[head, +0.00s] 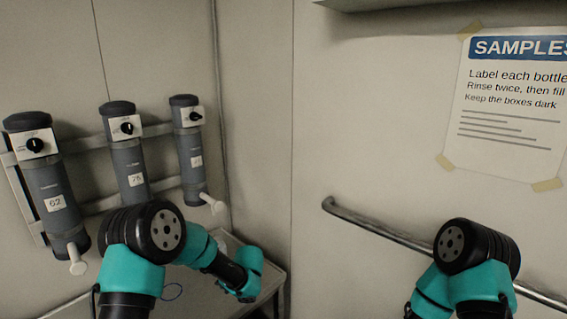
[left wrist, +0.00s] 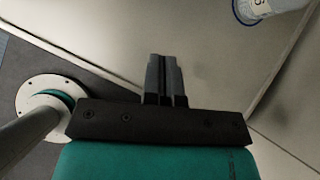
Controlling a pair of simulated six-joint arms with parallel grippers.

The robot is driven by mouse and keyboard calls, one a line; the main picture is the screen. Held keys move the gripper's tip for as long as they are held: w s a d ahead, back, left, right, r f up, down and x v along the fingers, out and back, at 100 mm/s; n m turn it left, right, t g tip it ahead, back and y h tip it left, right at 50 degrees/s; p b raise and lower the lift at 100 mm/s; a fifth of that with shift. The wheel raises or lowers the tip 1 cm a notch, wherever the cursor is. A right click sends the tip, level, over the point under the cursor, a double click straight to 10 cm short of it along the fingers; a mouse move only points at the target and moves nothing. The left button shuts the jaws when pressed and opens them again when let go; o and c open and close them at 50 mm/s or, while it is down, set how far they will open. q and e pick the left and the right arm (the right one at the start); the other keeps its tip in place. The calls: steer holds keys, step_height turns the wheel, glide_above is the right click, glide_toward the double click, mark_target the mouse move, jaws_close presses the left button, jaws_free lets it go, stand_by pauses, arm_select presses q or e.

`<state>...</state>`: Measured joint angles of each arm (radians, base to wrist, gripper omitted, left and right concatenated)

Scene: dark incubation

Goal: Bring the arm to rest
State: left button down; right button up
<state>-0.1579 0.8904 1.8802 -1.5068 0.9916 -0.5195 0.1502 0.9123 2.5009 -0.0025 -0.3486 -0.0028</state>
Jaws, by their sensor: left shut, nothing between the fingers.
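My left arm comes in from the lower left in the head view, and its forearm bends down to the right over a pale table. The left gripper's fingers are hidden in that view. In the left wrist view my left gripper (left wrist: 165,75) is shut, its two dark fingers together with nothing between them. It points along a bare pale surface and touches no object that I can see. My right arm shows at the lower right of the head view, but its gripper is out of the picture.
Three grey bottles (head: 47,195), (head: 128,160), (head: 190,155) with dials and white spouts hang on a wall rack (head: 88,206). A pale table (head: 268,272) stands below. A metal rail (head: 375,226) and a SAMPLES notice (head: 511,105) are on the right wall.

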arm_select(q)
steer(key=s+f+n+g+h, duration=0.1)
steer(key=s+f+n+h, duration=0.2)
steer(key=s+f+n, duration=0.2)
steer(key=s+a+f+n+h, duration=0.1)
steer(key=s+f+n+h, duration=0.3)
steer(key=s+n, duration=0.7)
steer(key=s+f+n+g+h, duration=0.1)
steer(key=s+f+n+h, duration=0.2)
steer(key=s, duration=1.4)
step_height(320, 180, down, 5)
steer(key=n, duration=0.4)
steer(key=shift+s+a+n+g+h, duration=0.2)
steer(key=shift+n+g+h, duration=0.1)
steer(key=shift+n+h, duration=0.1)
steer(key=c, duration=1.9)
jaws_free()
stand_by(0.4)
